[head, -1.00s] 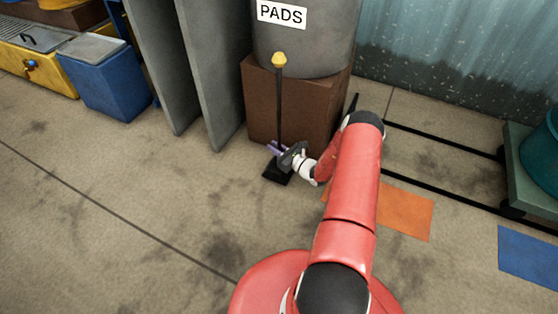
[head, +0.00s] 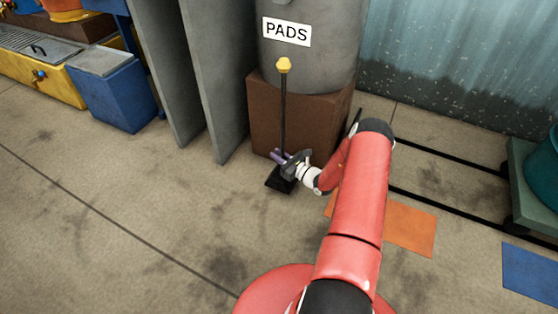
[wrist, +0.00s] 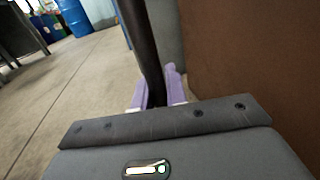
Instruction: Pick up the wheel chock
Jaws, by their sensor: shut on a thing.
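The wheel chock (head: 279,183) has a black block at floor level and a tall dark handle topped by a yellow knob, in the middle of the head view. It stands upright in front of a brown box. My gripper (head: 281,156) is shut on the handle, low down, just above the block. In the wrist view the dark handle (wrist: 146,45) passes between the purple fingers of my gripper (wrist: 158,85). The block is hidden there. I cannot tell clearly whether the block touches the floor.
The brown box (head: 300,125) bears a grey drum labelled PADS (head: 310,65), close behind the handle. Grey upright panels (head: 215,80) stand to the left, then a blue bin (head: 112,92). The floor in front is clear. An orange floor patch (head: 408,228) lies to the right.

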